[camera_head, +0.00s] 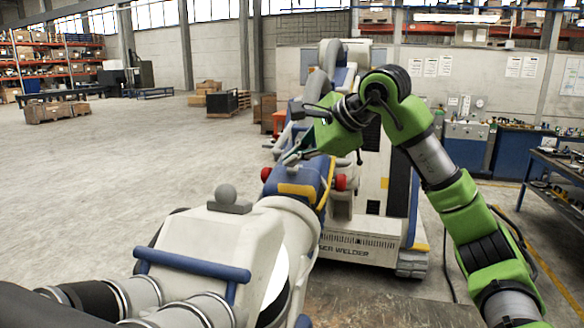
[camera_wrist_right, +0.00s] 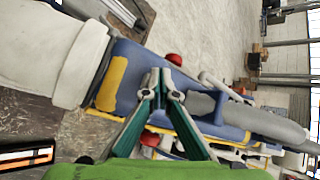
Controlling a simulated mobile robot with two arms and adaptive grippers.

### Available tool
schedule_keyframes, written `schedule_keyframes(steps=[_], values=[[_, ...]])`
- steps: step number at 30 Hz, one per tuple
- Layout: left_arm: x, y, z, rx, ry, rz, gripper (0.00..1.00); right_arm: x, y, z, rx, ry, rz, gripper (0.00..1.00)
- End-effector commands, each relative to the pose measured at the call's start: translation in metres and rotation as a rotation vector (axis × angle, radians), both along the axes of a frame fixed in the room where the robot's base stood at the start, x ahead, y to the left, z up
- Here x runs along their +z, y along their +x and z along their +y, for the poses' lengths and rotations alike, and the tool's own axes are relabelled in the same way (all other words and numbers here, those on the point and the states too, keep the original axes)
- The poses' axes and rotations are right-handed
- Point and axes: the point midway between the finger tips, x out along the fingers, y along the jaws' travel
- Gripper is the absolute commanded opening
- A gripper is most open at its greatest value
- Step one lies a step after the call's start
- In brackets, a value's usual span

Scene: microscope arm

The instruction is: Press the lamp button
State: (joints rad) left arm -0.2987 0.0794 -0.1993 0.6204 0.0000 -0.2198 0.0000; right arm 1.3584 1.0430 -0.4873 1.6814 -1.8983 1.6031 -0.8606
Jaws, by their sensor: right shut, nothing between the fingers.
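The device arm (camera_head: 215,250) is white and blue and stretches from the lower left to the middle of the head view. Its blue section (camera_head: 312,172) has a yellow patch (camera_head: 297,190), a red knob on the left (camera_head: 266,174) and one on the right (camera_head: 340,182). I cannot tell which part is the lamp button. My right gripper (camera_head: 291,158) is shut and empty, its tips over the blue section. In the right wrist view the tips (camera_wrist_right: 161,76) lie between the yellow patch (camera_wrist_right: 112,84) and a red knob (camera_wrist_right: 174,59). Contact cannot be told. My left gripper is out of view.
A tall white and blue machine (camera_head: 368,205) stands behind the blue section, close to my right arm. A workbench (camera_head: 555,172) is at the right. Open concrete floor (camera_head: 110,165) lies to the left, with wooden crates (camera_head: 57,112) far back.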

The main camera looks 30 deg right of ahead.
Motion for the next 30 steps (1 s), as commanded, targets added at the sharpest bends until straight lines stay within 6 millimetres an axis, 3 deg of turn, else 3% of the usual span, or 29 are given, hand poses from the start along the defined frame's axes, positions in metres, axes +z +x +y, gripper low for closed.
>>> schedule_keyframes(steps=[12,30], values=[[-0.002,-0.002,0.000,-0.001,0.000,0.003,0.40,-0.006,0.001,-0.001,-0.001,-0.001,0.003,0.00],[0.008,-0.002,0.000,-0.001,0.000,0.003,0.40,0.003,-0.001,0.000,0.000,-0.001,0.001,0.00]])
